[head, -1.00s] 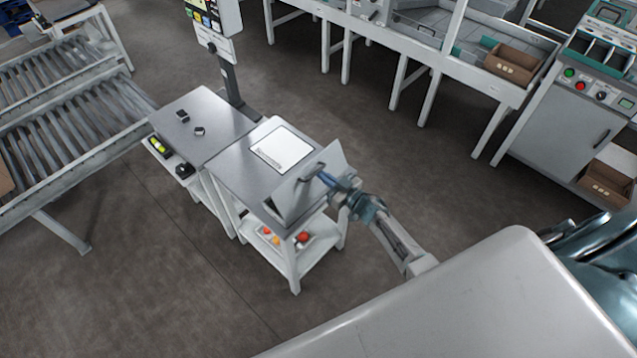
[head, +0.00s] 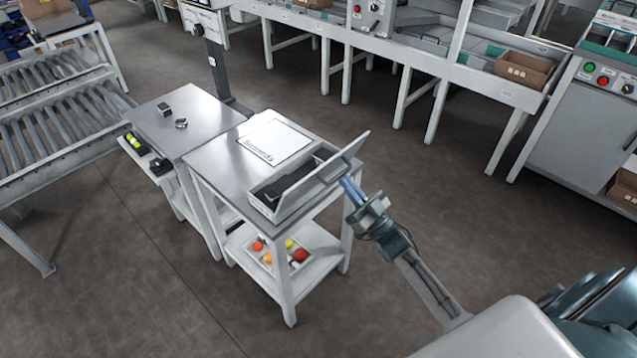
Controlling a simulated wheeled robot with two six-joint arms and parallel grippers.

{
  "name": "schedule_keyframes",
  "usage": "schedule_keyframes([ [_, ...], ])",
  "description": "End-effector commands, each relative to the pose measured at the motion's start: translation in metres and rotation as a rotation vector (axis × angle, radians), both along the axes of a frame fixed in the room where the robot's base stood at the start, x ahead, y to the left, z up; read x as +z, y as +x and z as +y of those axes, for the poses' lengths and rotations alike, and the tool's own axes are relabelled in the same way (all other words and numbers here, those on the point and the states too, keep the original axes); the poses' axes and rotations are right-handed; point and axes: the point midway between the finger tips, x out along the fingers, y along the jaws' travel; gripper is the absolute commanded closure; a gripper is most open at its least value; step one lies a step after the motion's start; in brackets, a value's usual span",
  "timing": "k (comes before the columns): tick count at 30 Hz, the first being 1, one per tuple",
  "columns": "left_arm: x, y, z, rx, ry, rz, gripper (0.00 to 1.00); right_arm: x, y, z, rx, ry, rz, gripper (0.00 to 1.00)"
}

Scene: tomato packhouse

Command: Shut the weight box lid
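The weight box (head: 263,204) sits at the front right of a small grey-topped stand. Its lid (head: 322,174) is raised and tilted up, and the dark inside of the box shows behind it. A grey handle (head: 334,171) sticks out from the lid's upper outer side. My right gripper (head: 349,186) is just to the right of the lid, with its blue fingers pointing at it. The fingers look closed together with nothing between them. I cannot tell whether the fingertips touch the lid. My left gripper is out of view.
A white board (head: 268,141) lies on the stand (head: 225,165) behind the box. A tray of tomatoes (head: 268,262) is on the lower shelf. A side table (head: 165,125) with two small dark items adjoins at left. Roller conveyors (head: 60,110) stand farther left. The floor at right is clear.

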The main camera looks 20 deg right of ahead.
Motion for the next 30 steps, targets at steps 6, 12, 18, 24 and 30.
schedule_keyframes([
  [6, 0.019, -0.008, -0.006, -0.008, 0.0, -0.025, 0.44, -0.023, -0.021, -0.001, 0.006, 0.035, -0.062, 1.0],
  [12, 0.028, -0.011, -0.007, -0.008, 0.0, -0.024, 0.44, -0.016, -0.021, 0.0, 0.005, 0.046, -0.077, 1.0],
  [18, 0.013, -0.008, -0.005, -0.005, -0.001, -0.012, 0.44, 0.004, 0.0, 0.009, 0.005, 0.046, -0.077, 1.0],
  [24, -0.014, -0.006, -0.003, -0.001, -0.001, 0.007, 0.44, 0.032, 0.032, 0.022, 0.005, 0.046, -0.077, 1.0],
  [30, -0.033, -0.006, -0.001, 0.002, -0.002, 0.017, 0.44, 0.042, 0.062, 0.033, 0.005, 0.047, -0.074, 1.0],
])
